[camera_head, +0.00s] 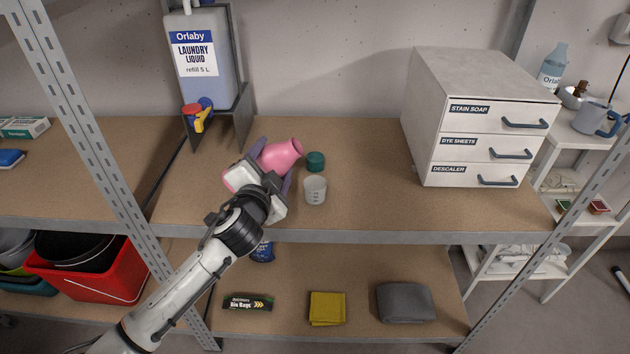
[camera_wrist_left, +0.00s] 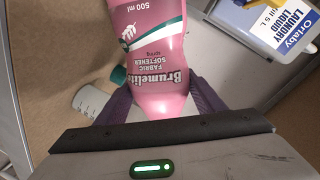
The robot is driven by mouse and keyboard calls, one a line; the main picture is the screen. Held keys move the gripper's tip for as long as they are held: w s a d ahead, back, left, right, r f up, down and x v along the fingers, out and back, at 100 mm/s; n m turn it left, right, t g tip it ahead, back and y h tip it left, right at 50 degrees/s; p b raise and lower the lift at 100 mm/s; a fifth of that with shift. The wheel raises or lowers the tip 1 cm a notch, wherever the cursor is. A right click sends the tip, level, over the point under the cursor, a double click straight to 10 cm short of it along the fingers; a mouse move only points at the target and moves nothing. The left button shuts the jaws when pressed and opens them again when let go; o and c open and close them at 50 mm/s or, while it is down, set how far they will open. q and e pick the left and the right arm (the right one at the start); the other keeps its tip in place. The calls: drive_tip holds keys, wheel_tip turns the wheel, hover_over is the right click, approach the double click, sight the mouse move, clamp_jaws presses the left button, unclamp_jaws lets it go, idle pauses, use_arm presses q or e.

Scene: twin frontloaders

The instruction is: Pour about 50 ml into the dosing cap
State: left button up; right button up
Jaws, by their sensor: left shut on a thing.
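A pink fabric softener bottle (camera_head: 281,155) is tilted toward the right over the middle shelf. My left gripper (camera_head: 271,170) is shut on it, and its label shows in the left wrist view (camera_wrist_left: 155,62). The bottle's mouth points up and to the right. A translucent cup, which looks like the dosing cap (camera_head: 315,190), stands upright on the shelf in front and to the right of the bottle; it also shows in the left wrist view (camera_wrist_left: 90,99). I cannot tell whether it holds liquid. A teal cap (camera_head: 315,161) sits behind the cup. My right gripper is not in view.
A laundry liquid dispenser (camera_head: 202,60) with a red and yellow tap stands at the back left. A drawer box (camera_head: 480,120) stands on the right. The shelf between the cup and the box is clear. A metal front edge (camera_head: 350,237) runs along the shelf.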

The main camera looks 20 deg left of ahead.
use_arm(q)
drive_tip(key=shift+s+a+f+m+y, duration=0.1)
drive_tip(key=shift+a+f+m+y, duration=0.1)
drive_tip(key=shift+f+m, duration=0.35)
drive_tip(key=shift+a+f+m+y, duration=0.1)
drive_tip(key=shift+f+m+y, duration=0.1)
drive_tip(key=shift+f+m, duration=0.35)
drive_tip(key=shift+m, duration=0.3)
drive_tip(key=shift+f+m+g, duration=0.4)
drive_tip(key=shift+f+m, duration=0.2)
idle(0.7)
drive_tip(key=shift+a+p, duration=0.25)
drive_tip(key=shift+p, duration=0.05)
drive_tip(key=shift+r+y, duration=0.15)
drive_tip(key=shift+y, duration=0.25)
idle(1.4)
drive_tip(key=shift+s+f, duration=0.1)
drive_tip(key=shift+f, duration=0.3)
wheel_tip(320, 180, up, 3)
drive_tip(key=n+h, duration=0.1)
drive_tip(key=n, duration=0.1)
drive_tip(key=shift+n+t+b, duration=0.3)
drive_tip(key=shift+n+b, duration=0.05)
drive_tip(key=shift+n, duration=0.05)
drive_tip(key=shift+d, duration=0.1)
